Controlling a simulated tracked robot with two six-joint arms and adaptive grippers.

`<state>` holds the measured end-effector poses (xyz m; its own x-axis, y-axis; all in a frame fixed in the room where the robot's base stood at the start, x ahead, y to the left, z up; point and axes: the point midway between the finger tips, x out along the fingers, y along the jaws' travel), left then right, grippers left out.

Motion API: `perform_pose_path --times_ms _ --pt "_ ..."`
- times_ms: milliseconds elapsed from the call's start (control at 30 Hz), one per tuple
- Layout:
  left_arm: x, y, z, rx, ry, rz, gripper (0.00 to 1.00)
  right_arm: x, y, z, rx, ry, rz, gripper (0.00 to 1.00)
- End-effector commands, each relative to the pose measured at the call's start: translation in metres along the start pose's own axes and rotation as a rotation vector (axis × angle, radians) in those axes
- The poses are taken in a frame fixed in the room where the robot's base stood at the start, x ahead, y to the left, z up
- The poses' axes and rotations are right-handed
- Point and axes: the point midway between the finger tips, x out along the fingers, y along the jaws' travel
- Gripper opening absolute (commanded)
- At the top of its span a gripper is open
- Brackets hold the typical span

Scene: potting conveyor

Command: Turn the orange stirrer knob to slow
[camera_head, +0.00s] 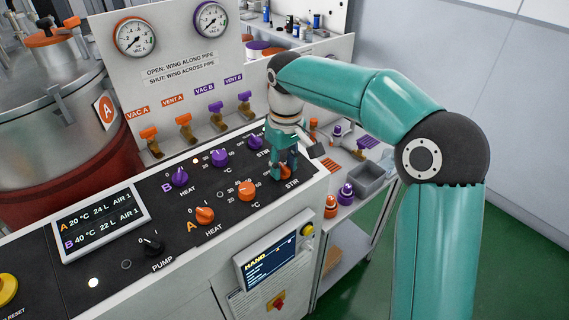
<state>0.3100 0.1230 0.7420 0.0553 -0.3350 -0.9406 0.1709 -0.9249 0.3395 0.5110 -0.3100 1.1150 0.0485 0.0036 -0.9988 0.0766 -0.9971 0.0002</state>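The orange stirrer knob (285,171) is on the black control panel, in the orange A row above the label STIR. My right gripper (283,168) points down over it, with teal fingers beside the knob. The fingers hide much of the knob and its pointer, so I cannot read its setting. I cannot tell whether the fingers press on it or stand apart. My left gripper is not in view.
Orange temperature (248,190) and heat (205,215) knobs sit left of the stirrer knob. Purple knobs (220,157) stand in the row behind. Several valve levers (184,122) rise behind the panel. A hand screen (268,262) is on the front face. A grey bin (372,180) stands right.

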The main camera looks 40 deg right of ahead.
Motion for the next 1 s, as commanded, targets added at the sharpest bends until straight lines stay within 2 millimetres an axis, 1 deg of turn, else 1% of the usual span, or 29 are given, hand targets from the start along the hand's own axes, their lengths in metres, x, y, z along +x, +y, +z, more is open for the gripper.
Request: perform_pose_path --times_ms 33,100,133,433,567,667,767,900,1000 --pt "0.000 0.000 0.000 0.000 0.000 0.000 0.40 -0.001 0.001 -0.001 0.000 0.004 0.001 0.46" --pt "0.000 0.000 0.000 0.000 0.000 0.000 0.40 -0.001 0.000 0.000 0.000 0.003 0.001 0.57" --pt "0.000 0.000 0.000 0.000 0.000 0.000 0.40 -0.001 0.000 0.000 0.000 0.003 0.001 0.61" --pt "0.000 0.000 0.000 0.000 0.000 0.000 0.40 -0.001 0.000 0.000 -0.001 0.000 0.000 0.61" --pt "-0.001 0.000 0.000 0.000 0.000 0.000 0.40 -0.008 0.000 0.000 -0.001 0.001 0.000 0.61" --pt "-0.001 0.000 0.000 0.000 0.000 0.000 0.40 -0.020 0.000 -0.001 -0.001 0.003 0.001 0.61" --pt "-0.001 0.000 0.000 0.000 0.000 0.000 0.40 -0.038 0.000 -0.001 -0.002 0.005 0.001 0.61" --pt "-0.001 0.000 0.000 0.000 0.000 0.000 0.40 -0.067 0.000 -0.002 -0.002 0.005 0.000 0.61" --pt "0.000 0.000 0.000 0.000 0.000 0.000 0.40 -0.085 0.000 -0.002 -0.001 0.004 0.001 0.61"
